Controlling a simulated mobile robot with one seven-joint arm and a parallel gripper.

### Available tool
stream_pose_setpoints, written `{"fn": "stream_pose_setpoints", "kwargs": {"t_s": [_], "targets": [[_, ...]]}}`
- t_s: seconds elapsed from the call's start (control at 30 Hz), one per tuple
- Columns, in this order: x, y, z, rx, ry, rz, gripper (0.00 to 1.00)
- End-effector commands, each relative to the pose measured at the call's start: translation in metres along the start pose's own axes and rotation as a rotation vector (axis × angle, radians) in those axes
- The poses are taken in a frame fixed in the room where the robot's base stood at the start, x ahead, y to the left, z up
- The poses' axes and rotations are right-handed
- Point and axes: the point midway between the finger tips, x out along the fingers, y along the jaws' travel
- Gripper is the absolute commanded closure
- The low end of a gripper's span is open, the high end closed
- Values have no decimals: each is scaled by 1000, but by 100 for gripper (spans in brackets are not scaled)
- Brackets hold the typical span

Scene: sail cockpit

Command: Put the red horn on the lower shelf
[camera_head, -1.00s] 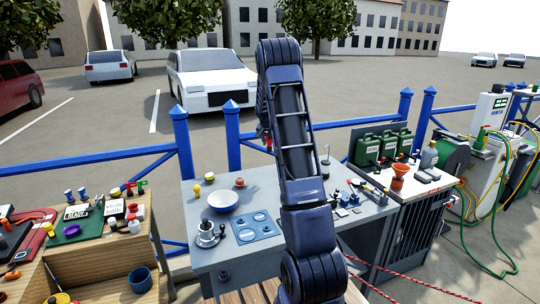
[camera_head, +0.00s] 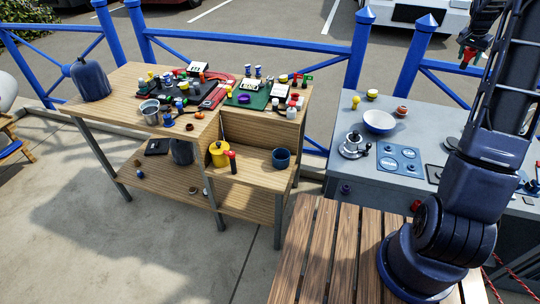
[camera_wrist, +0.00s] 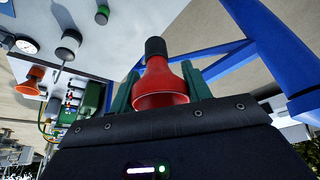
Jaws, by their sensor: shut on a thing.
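The red horn (camera_wrist: 160,88), with a black bulb, sits between the two green fingers of my gripper (camera_wrist: 162,80) in the wrist view. My gripper is shut on it. In the head view my gripper (camera_head: 470,50) is at the top right, holding the horn (camera_head: 466,56) high beyond the grey counter. The lower shelf (camera_head: 165,195) is the wooden board near the ground under the bench at left. My gripper is far to the right of it and well above it.
The bench top (camera_head: 115,95) carries many small items. A middle board holds a yellow pot (camera_head: 219,154) and a blue cup (camera_head: 281,158). A dark box (camera_head: 157,147) and small items lie on the lower shelf, with bare wood between. A slatted wooden table (camera_head: 325,250) and blue fence (camera_head: 250,38) are nearby.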

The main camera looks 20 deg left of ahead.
Motion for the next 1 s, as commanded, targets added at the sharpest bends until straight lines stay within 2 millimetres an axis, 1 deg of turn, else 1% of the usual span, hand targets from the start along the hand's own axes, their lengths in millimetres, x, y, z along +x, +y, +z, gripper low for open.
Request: {"fn": "stream_pose_setpoints", "kwargs": {"t_s": [0.03, 0.17, 0.27, 0.37, 0.47, 0.5, 0.67, 0.7, 0.87, 0.9, 0.97, 1.0], "targets": [[0, -11, 6, -17, -2, -7, 77], [-5, -34, 19, -54, -2, -22, 77], [-10, -56, 31, -89, -3, -37, 77], [-17, -84, 49, -137, -4, -56, 77], [-26, -116, 70, -193, -4, -80, 77], [-31, -130, 81, -217, -5, -91, 77], [-48, -183, 124, -318, -5, -132, 77], [-53, -195, 135, -343, -6, -142, 77], [-72, -242, 184, -444, -7, -184, 77], [-78, -254, 197, -470, -7, -194, 77], [-86, -270, 216, -507, -7, -210, 77], [-91, -280, 229, -531, -7, -220, 77]]}}
